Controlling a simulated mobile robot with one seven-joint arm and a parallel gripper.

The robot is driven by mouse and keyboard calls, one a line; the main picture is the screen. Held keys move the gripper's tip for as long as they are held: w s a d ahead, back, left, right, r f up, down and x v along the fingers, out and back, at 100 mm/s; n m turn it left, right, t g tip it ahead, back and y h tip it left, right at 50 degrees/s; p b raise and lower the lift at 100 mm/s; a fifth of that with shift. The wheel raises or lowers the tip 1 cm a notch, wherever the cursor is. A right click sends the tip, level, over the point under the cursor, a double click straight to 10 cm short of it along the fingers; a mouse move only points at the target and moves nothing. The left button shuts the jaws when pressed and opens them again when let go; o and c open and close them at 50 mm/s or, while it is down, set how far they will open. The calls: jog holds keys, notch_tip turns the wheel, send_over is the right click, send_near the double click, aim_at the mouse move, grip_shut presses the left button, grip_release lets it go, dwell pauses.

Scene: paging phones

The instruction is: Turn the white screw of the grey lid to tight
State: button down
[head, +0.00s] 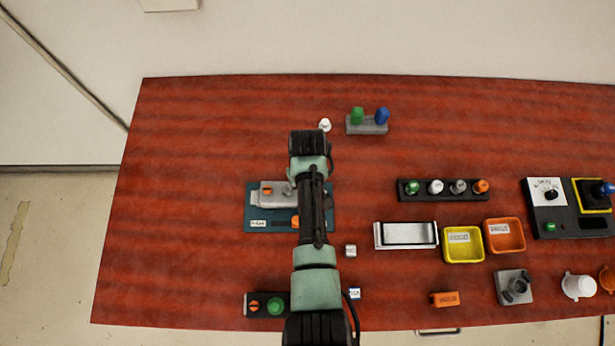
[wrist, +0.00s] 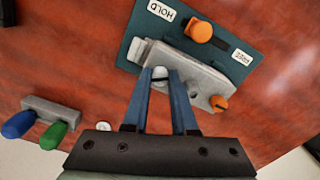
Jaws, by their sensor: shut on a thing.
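The grey lid (wrist: 205,82) lies on a teal plate (wrist: 160,30), with an orange screw (wrist: 218,103) at one end. The white screw (wrist: 160,73) is at the lid's other part, between my fingertips. My gripper (wrist: 161,76) is shut on it, one blue-grey finger on each side. The screw's slot and how far it is turned are hard to tell. In the head view the grey lid (head: 269,200) shows left of my arm. My arm covers the right part of the plate there, and my fingertips are hidden.
An orange knob (wrist: 200,30) sits on the plate between two labels. A grey rack (head: 366,127) with green and blue pegs and a small white piece (head: 325,125) stand behind. To the right are a black rack (head: 443,197), a metal tray (head: 406,245) and yellow and orange bins.

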jog(key=m, duration=0.3)
jog(key=shift+m, duration=0.4)
jog(key=shift+m+p, duration=0.4)
jog(key=shift+m, duration=1.4)
jog(key=c, duration=0.7)
grip_release()
jog(key=shift+r, duration=0.1)
notch_tip(320, 180, up, 13)
jog(key=shift+f+b, duration=0.1)
jog(key=shift+b, duration=0.65)
